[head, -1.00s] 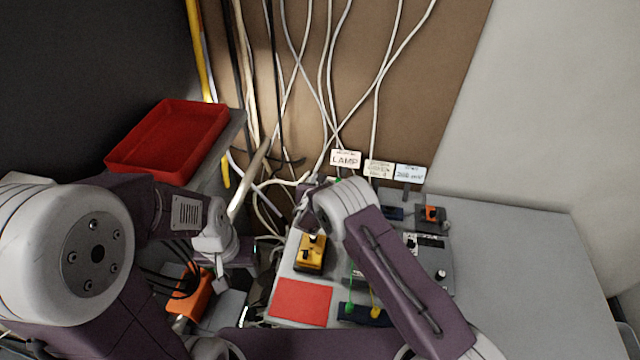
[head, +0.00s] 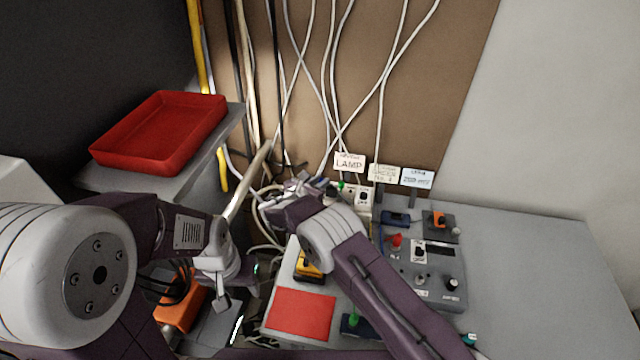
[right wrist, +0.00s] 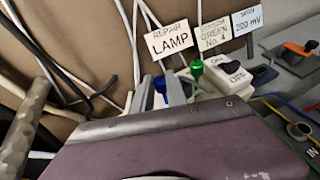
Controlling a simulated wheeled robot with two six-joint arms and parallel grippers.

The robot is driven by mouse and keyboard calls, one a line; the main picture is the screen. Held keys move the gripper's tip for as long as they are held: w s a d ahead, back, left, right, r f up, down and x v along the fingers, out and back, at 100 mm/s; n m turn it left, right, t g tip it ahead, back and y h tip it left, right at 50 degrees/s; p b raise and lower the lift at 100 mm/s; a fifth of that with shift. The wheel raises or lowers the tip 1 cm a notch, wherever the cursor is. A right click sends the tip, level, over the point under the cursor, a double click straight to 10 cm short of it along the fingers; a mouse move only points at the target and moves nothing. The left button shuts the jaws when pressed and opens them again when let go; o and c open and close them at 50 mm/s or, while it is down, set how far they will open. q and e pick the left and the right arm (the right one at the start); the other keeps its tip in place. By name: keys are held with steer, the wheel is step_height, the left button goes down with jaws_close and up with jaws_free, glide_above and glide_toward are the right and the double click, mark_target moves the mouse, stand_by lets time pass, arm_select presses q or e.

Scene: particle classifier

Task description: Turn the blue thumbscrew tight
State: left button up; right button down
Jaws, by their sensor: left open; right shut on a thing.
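The blue thumbscrew (right wrist: 160,85) shows in the right wrist view between the two grey fingers of my right gripper (right wrist: 161,93), which is shut on it. In the head view my right gripper (head: 318,185) is at the back of the bench, below the LAMP label, and the blue thumbscrew is hidden there. The green thumbscrew (right wrist: 196,69) stands just right of the fingers and also shows in the head view (head: 340,185). My left gripper (head: 236,284) is open, low at the left, away from the thumbscrews.
A white switch block (right wrist: 230,76) stands right of the green thumbscrew. Labels (head: 349,162) stand behind. A grey instrument box (head: 437,262), a yellow device (head: 308,268) and a red mat (head: 301,313) lie nearer. A red tray (head: 160,132) is at upper left. Cables hang behind.

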steer(key=shift+r, duration=0.1)
steer(key=c, duration=1.3)
jaws_free()
steer(key=b+v, duration=0.1)
steer(key=v, duration=0.8)
